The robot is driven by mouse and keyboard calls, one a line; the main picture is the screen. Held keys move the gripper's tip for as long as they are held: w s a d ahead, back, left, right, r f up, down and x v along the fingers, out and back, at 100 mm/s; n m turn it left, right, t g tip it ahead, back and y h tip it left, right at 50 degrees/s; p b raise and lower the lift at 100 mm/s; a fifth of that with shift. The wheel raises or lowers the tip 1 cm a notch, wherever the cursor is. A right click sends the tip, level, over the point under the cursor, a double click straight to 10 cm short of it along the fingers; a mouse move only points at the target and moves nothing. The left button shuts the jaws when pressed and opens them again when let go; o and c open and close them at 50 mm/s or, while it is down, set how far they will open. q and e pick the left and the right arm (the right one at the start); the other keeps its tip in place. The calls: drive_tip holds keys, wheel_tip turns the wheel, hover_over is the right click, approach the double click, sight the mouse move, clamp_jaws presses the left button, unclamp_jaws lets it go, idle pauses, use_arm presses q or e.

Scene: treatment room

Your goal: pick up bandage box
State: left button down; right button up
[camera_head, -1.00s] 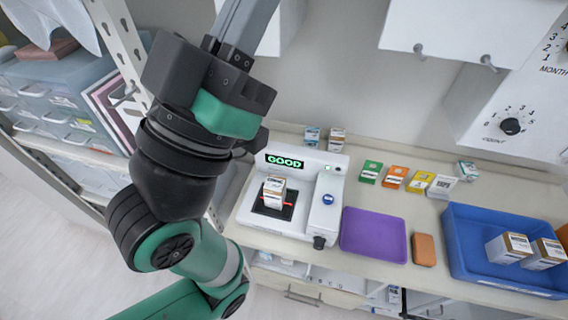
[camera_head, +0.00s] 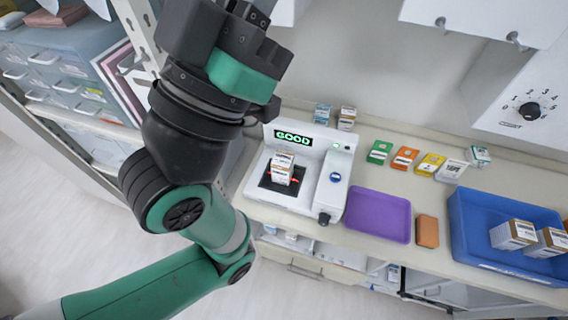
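A small white and brown box (camera_head: 283,168), which looks like the bandage box, stands on the black plate of a white machine (camera_head: 330,190) whose display reads GOOD in green. Two similar boxes lie in the blue tray (camera_head: 470,262) at the right, one box (camera_head: 513,235) and another box (camera_head: 551,243). Which of them the task means cannot be told. My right gripper does not show.
A purple tray (camera_head: 378,215) and an orange-brown block (camera_head: 427,231) lie right of the machine. Several small coloured boxes (camera_head: 404,158) stand behind them. Two small boxes (camera_head: 347,118) stand behind the machine. A shelf with drawers (camera_head: 50,70) is at the left.

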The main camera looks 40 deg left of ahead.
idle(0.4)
use_arm(q)
unclamp_jaws()
idle(0.4)
